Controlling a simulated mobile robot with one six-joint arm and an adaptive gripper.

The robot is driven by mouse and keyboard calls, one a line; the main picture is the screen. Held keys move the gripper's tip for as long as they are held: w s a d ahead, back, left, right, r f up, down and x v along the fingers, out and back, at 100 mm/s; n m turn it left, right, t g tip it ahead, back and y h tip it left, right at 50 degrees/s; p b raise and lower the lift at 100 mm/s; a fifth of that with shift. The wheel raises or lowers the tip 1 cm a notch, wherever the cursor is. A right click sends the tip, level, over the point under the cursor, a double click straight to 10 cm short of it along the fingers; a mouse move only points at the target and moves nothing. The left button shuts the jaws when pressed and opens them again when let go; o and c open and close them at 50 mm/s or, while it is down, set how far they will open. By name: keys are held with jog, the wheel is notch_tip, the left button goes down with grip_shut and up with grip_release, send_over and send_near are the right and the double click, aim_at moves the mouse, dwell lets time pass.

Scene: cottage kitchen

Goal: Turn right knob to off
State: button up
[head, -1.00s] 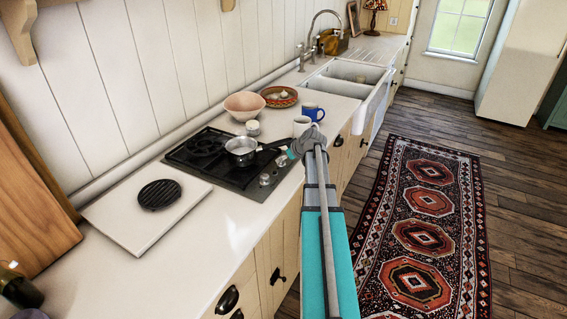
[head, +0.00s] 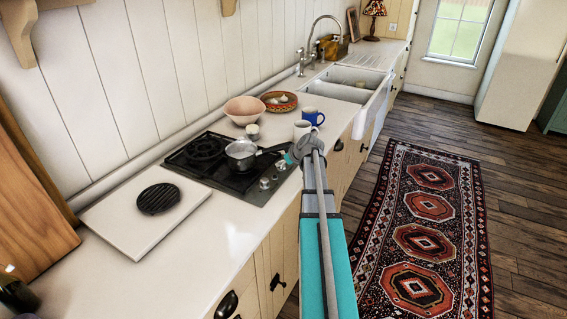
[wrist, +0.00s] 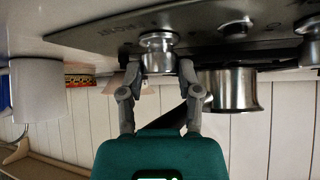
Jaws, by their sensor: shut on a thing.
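The right knob (wrist: 158,42) is a silver knob on the front strip of the black hob (head: 205,180). In the wrist view, which is upside down, my gripper (wrist: 158,68) has one finger on each side of this knob and is shut on it. In the head view my gripper (head: 291,157) is at the hob's right front corner, beside the right knob (head: 281,165). The other knob (head: 265,183) stands free nearer me; it also shows at the right edge of the wrist view (wrist: 309,45). I cannot read the knob's setting.
A saucepan (head: 240,154) stands on the hob, its black handle reaching toward my gripper. A white mug (head: 302,129) and a blue mug (head: 314,117) stand just beyond. A pink bowl (head: 244,108) is behind. A white board (head: 125,225) with a black trivet lies left.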

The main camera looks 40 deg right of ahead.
jog(key=shift+a+m+h, duration=0.1)
jog(key=shift+m+h, duration=0.4)
jog(key=shift+m, duration=0.1)
grip_shut()
jog(key=shift+a+m+h, duration=0.1)
jog(key=shift+m+h, duration=0.5)
jog(key=shift+m, duration=0.2)
jog(key=shift+w+a+m+g+h, duration=0.1)
jog(key=shift+m+g+h, duration=0.2)
jog(key=shift+m+h, duration=0.65)
jog(key=shift+a+m+g+h, duration=0.1)
jog(key=shift+m+g+h, duration=0.2)
jog(key=shift+m+h, duration=0.65)
jog(key=shift+m, duration=0.5)
jog(key=o, duration=1.1)
grip_release()
jog(key=shift+c, duration=0.2)
jog(key=shift+d+n+y, duration=0.15)
jog(key=shift+n+y, duration=0.55)
